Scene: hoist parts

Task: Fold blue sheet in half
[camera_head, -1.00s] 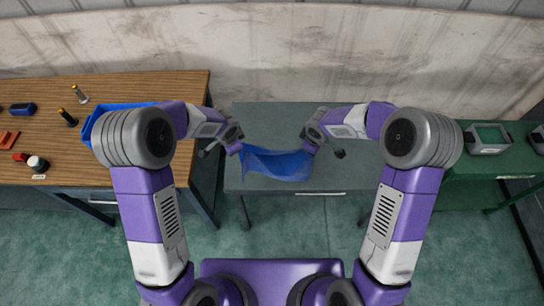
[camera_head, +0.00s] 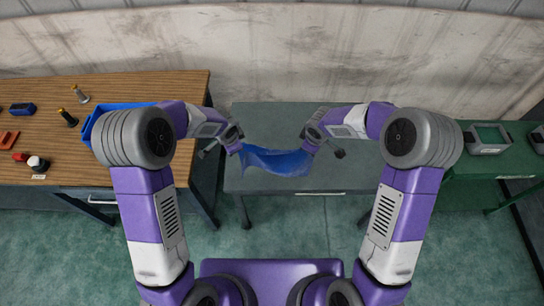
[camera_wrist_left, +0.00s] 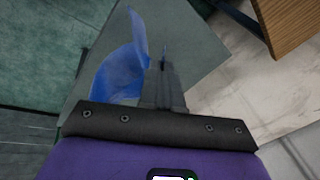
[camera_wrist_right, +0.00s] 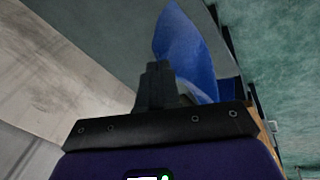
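The blue sheet (camera_head: 278,163) hangs between my two grippers over the front part of the grey table (camera_head: 265,118). Its middle sags and its lower edge curves. My left gripper (camera_head: 240,149) is at the sheet's left upper corner, and my right gripper (camera_head: 308,148) is at its right upper corner. In the left wrist view the sheet (camera_wrist_left: 120,72) runs from the shut fingers (camera_wrist_left: 164,55). In the right wrist view the sheet (camera_wrist_right: 185,45) spreads beyond the fingers (camera_wrist_right: 156,72). Both grippers look shut on it. Whether the lower edge touches the table is unclear.
A wooden table (camera_head: 140,85) on the left holds a blue bin (camera_head: 98,122) and several small items. A green table (camera_head: 470,185) on the right holds grey-framed parts (camera_head: 487,138). The grey table's back area is clear.

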